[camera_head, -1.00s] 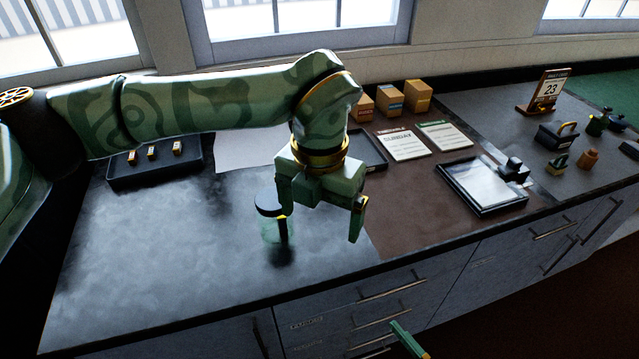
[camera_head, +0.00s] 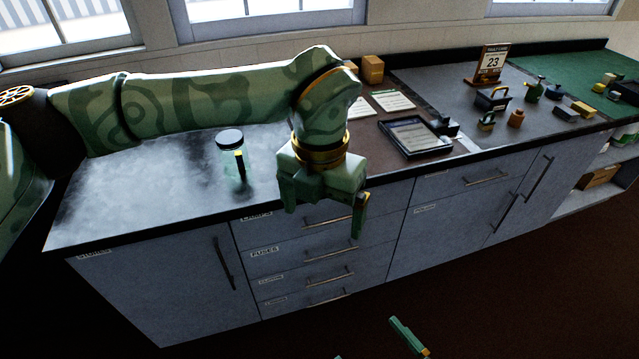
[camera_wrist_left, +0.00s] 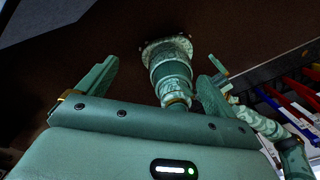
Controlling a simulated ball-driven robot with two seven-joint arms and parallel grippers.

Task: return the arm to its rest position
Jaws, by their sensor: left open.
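My left arm (camera_head: 215,105) reaches in from the left across the counter and bends down at the wrist. My left gripper (camera_head: 322,218) is open and empty, in front of the drawer fronts. Its two parted fingers also show in the left wrist view (camera_wrist_left: 157,78), with nothing between them but my own body beyond. A clear jar with a dark lid (camera_head: 231,140) stands upright on the counter, left of the gripper and apart from it. Part of my right gripper (camera_head: 410,338) shows at the bottom edge; most of it is cut off.
The grey counter (camera_head: 130,190) has its front edge close behind my left gripper. Below are drawers (camera_head: 310,250) with bar handles. To the right are a black-framed tray (camera_head: 415,138), a calendar (camera_head: 491,65) and several small items. The dark floor (camera_head: 500,290) in front is clear.

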